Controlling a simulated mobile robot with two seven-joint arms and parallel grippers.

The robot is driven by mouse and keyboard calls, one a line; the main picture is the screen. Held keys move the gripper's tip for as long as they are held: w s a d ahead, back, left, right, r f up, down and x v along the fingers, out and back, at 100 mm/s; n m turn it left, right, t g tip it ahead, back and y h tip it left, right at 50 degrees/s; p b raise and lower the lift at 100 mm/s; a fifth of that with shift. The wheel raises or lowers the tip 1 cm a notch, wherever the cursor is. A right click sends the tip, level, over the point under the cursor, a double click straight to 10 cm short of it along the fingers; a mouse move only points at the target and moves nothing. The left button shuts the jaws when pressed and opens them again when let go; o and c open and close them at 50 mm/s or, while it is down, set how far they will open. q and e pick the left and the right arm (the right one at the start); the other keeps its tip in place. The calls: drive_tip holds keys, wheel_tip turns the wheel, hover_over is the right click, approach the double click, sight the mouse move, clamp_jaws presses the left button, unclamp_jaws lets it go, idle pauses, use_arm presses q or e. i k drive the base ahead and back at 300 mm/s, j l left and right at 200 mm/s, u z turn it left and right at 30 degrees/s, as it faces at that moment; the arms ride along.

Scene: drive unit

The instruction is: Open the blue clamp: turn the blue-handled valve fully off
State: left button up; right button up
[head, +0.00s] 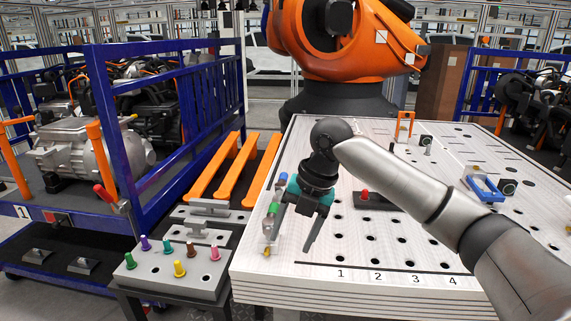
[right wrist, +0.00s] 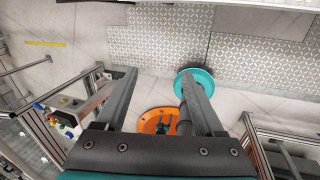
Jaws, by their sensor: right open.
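A blue frame-shaped piece (head: 484,187) with a pale middle lies on the perforated white table (head: 345,267), at the right in the head view. My right gripper (head: 291,236) hangs over the table's left part, fingers down and apart, far to the left of the blue piece. In the right wrist view my right gripper (right wrist: 160,92) shows two spread fingers with nothing held between them. My left gripper is not in view.
A green-and-grey fitting (head: 270,225) is close beside my right gripper. A red-topped piece (head: 365,195) on a dark base lies between it and the blue piece. A peg board (head: 170,268) stands at left. A large orange robot (head: 345,45) stands behind.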

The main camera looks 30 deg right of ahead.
sight(280, 187)
drive_tip(key=i+l, duration=1.3)
drive_tip(key=i, duration=0.15)
